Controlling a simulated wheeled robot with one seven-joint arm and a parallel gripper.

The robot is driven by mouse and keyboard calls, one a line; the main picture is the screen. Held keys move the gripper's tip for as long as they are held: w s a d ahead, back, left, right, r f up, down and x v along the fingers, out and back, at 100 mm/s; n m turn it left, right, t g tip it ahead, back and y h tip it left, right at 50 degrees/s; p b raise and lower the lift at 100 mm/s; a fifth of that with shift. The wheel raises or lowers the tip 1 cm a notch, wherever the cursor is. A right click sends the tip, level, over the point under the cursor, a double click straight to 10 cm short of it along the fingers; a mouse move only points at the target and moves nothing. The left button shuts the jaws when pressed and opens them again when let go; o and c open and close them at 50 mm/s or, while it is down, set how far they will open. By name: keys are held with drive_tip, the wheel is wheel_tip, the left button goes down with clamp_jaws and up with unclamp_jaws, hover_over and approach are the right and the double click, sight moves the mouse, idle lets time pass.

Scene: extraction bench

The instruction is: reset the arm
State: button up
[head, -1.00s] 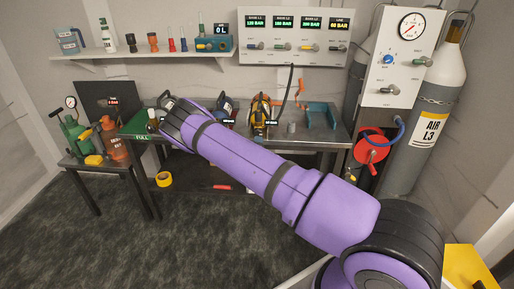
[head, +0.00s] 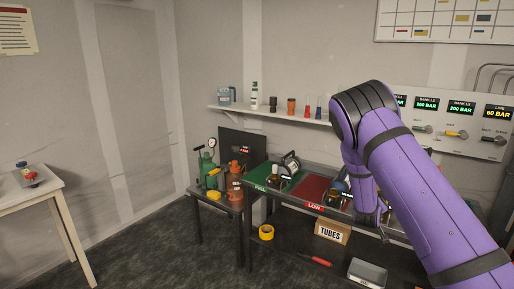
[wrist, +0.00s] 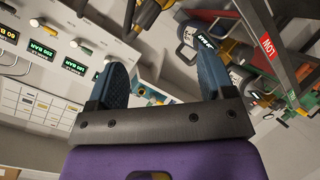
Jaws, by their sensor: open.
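My purple arm (head: 430,200) rises from the lower right of the head view to a bent elbow, and its forearm hangs down in front of the bench. My gripper (head: 376,226) is at its lower end, small and partly lost against the bench. In the wrist view my gripper (wrist: 164,82) shows two blue ribbed fingers spread wide, with nothing between them. The wrist picture is strongly tilted.
The bench has a green mat (head: 257,174) and a red mat (head: 312,190). Below are a TUBES box (head: 332,232) and a grey tray (head: 367,273). A side table (head: 222,203) holds pumps. A shelf (head: 275,114) and gauge panel (head: 462,125) are behind.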

drive_tip(key=s+a+r+m+g+y, duration=0.1)
drive_tip(key=s+a+r+y, duration=0.2)
drive_tip(key=s+r, duration=0.45)
drive_tip(key=s+a+r+m+g+y, duration=0.15)
drive_tip(key=s+a+r, duration=0.3)
drive_tip(key=r, duration=0.55)
drive_tip(key=s+a+r+m+y, duration=0.1)
drive_tip(key=s+a+r+y, duration=0.25)
drive_tip(key=s+r, duration=0.4)
drive_tip(key=s+a+r+g, duration=0.1)
drive_tip(key=s+r, duration=0.2)
drive_tip(key=s, duration=0.6)
drive_tip(key=s+r+g, duration=0.1)
drive_tip(key=s+r, duration=0.2)
drive_tip(key=s, duration=0.7)
drive_tip(key=s+a+r+g, duration=0.1)
drive_tip(key=s+r, duration=0.2)
drive_tip(key=s, duration=0.6)
drive_tip(key=shift+s+a+r, duration=0.15)
drive_tip(key=shift+s+a, duration=0.15)
drive_tip(key=shift+s, duration=0.05)
drive_tip(key=shift+n, duration=0.25)
idle(2.1)
